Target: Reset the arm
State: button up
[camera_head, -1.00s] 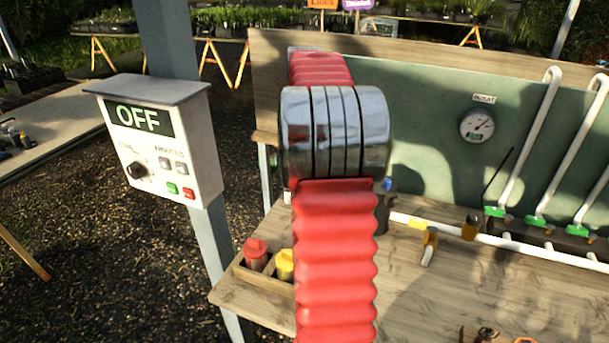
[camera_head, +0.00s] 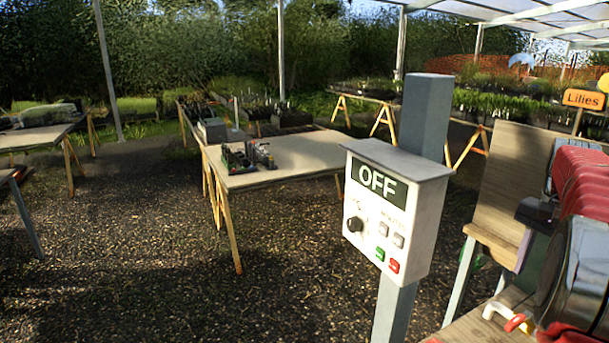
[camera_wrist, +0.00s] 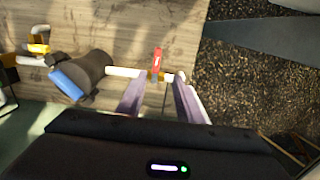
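Past the fingertips lies a white pipe (camera_wrist: 122,72) with a red-handled valve (camera_wrist: 157,61); I see no contact. In the head view, my arm's red sleeve and chrome joint fill the right edge, and the dark gripper body (camera_head: 535,212) is partly cut off behind them. The red valve handle (camera_head: 515,322) also shows at the bottom right.
A control box (camera_head: 390,210) on a grey post reads OFF, left of my arm. A table (camera_head: 290,155) with small dark items stands behind it. Gravel ground (camera_head: 200,270) is open at left.

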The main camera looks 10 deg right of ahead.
jog(key=s+a+f+n, duration=0.1)
jog(key=a+n, duration=0.1)
jog(key=a, duration=0.5)
jog(key=a+f+n+t, duration=0.1)
jog(key=a+f+n, duration=0.1)
jog(key=a, duration=0.5)
jog(key=s+a+f+n+h, duration=0.1)
jog(key=a+n, duration=0.2)
jog(key=a, duration=0.4)
jog(key=shift+s+a+f+n+t, duration=0.1)
jog(key=shift+s+f+n+t, duration=0.2)
jog(key=shift+s+t, duration=0.1)
jog(key=s+a+n+t, duration=0.2)
jog(key=s+a+n, duration=0.1)
jog(key=a, duration=0.8)
jog(key=s+a+n+t+y, duration=0.1)
jog(key=s+a+n, duration=0.3)
jog(key=a, duration=0.7)
jog(key=shift+s+r+t, duration=0.4)
jog(key=shift+s, duration=0.85)
jog(key=shift+s, duration=0.1)
